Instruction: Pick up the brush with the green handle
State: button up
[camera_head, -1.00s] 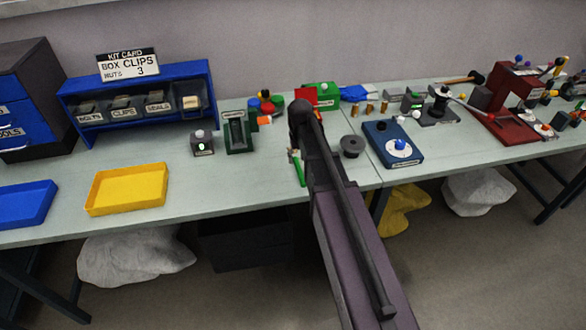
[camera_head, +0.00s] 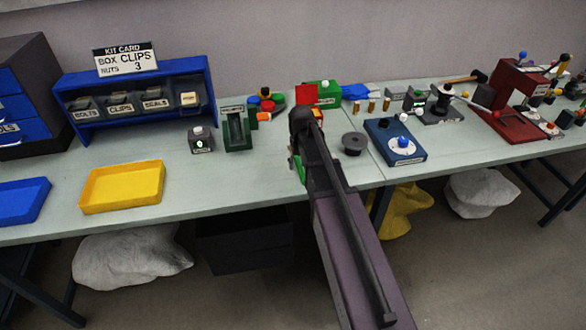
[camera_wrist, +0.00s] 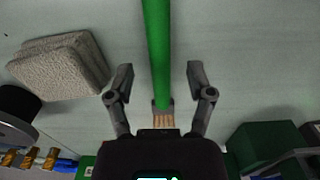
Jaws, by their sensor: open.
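The brush with the green handle (camera_wrist: 158,50) lies on the table in the wrist view. Its handle runs up to the top edge, and its metal collar and pale bristles (camera_wrist: 163,117) point toward my wrist. My gripper (camera_wrist: 157,78) is open, with one finger on each side of the brush and clear space to both. I cannot tell the exact height of the fingers above it. In the head view my arm covers most of the brush, and only a bit of green handle (camera_head: 303,183) shows at its left; the fingertips are hidden there.
A grey rough block (camera_wrist: 62,66) lies left of the brush, and a dark green box (camera_wrist: 268,145) stands at lower right in the wrist view. In the head view a yellow tray (camera_head: 122,208) stands left, and a blue device (camera_head: 394,142) right. The table's front left is mostly clear.

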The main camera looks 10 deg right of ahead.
jog(key=shift+f+b, duration=0.3)
jog(key=shift+f, duration=0.2)
jog(key=shift+c, duration=0.2)
grip_shut()
